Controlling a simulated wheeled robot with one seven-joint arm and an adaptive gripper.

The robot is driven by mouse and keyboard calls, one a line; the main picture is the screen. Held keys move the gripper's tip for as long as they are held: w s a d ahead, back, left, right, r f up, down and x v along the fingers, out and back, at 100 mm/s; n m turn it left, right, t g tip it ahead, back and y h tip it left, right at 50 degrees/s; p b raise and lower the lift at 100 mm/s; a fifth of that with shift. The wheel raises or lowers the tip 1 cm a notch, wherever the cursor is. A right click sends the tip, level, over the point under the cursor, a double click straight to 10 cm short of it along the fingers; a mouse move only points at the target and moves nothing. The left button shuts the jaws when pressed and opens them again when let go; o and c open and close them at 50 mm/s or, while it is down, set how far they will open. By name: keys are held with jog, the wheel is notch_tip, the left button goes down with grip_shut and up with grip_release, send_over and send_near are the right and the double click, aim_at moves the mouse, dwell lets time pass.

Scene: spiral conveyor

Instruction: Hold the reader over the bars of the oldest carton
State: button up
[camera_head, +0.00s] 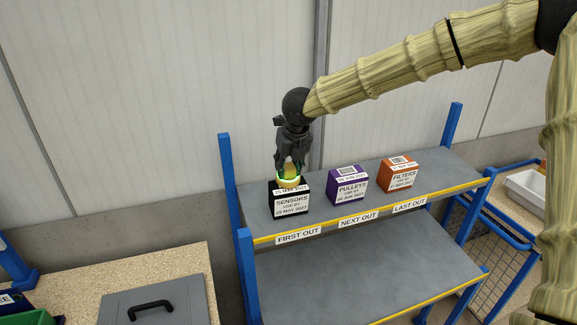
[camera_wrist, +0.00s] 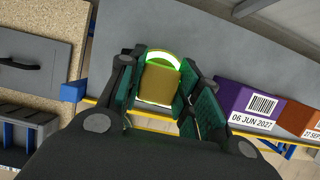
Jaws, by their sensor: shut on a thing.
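My gripper (camera_head: 291,165) is shut on the reader (camera_head: 290,181), a yellowish body with a glowing green-white ring at its lower end. In the wrist view the reader (camera_wrist: 160,84) sits between the green finger pads. It is directly above the black SENSORS carton (camera_head: 290,203), marked use by 25 MAY 2027, the earliest date of the three. The reader covers the bars on its top; I cannot tell whether they touch. The purple PULLEYS carton (camera_head: 349,186), 06 JUN 2027, and the orange FILTERS carton (camera_head: 398,175), apparently 27 SEP, stand to the right.
The cartons stand on the grey upper shelf (camera_head: 322,212) of a blue-post rack, behind FIRST OUT, NEXT OUT and LAST OUT labels. A blue post (camera_head: 231,175) rises close on the left. The lower shelf (camera_head: 340,280) is bare. A grey case (camera_head: 155,303) lies at lower left.

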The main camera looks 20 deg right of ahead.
jog(key=shift+r, duration=0.1)
jog(key=shift+r+p, duration=1.65)
jog(key=shift+r, duration=1.75)
jog(key=shift+o, duration=1.2)
jog(key=shift+c, duration=1.2)
jog(key=shift+f, duration=0.1)
